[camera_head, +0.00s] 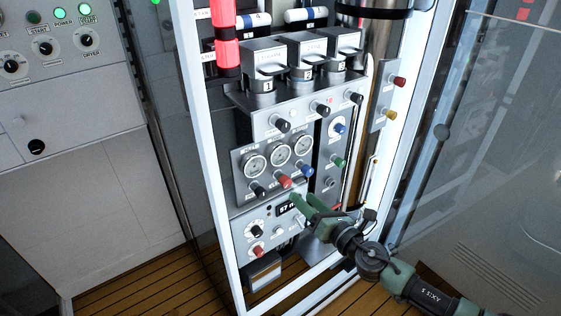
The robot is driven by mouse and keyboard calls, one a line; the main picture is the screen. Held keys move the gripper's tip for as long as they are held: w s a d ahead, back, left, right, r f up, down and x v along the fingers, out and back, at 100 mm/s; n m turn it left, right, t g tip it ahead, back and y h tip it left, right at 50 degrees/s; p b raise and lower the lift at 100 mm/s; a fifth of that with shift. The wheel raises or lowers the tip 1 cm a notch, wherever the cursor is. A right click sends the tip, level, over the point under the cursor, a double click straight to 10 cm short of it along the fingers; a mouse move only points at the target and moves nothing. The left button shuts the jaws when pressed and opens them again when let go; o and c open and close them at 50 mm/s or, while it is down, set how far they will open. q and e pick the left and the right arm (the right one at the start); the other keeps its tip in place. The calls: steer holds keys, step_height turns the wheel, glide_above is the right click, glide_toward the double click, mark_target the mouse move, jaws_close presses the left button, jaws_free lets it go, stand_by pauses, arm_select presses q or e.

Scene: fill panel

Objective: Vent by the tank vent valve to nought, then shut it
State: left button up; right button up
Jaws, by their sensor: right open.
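A fill panel stands in a white-framed cabinet. Its gauge plate (240,166) carries three round white gauges, and their needles are too small to read. Below the gauges are a black knob (258,190), a red knob (285,182) and a blue knob (307,170). A green knob (338,161) is on the narrow plate to the right. The labels are too small to show which is the tank vent valve. My right gripper (298,203) is open, its green fingers just below the red and blue knobs, in front of a dark display (288,209). My left gripper is out of view.
The cabinet's white front posts (219,190) flank the panel. A lower plate holds another red knob (258,251). Red and yellow knobs (390,115) sit at the right edge. A glass door is at right, a grey control cabinet (70,130) at left.

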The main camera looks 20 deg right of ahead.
mark_target(288, 183)
stand_by(0.5)
steer(key=w+n, duration=0.2)
steer(key=w+a+n+p, duration=0.1)
steer(key=w+n, duration=0.1)
steer(key=w, duration=0.1)
steer(key=w+a+n+p, duration=0.1)
steer(key=w+n, duration=0.1)
steer(key=shift+w+a+y, duration=0.2)
steer(key=shift+y, duration=0.2)
stand_by(0.3)
jaws_close()
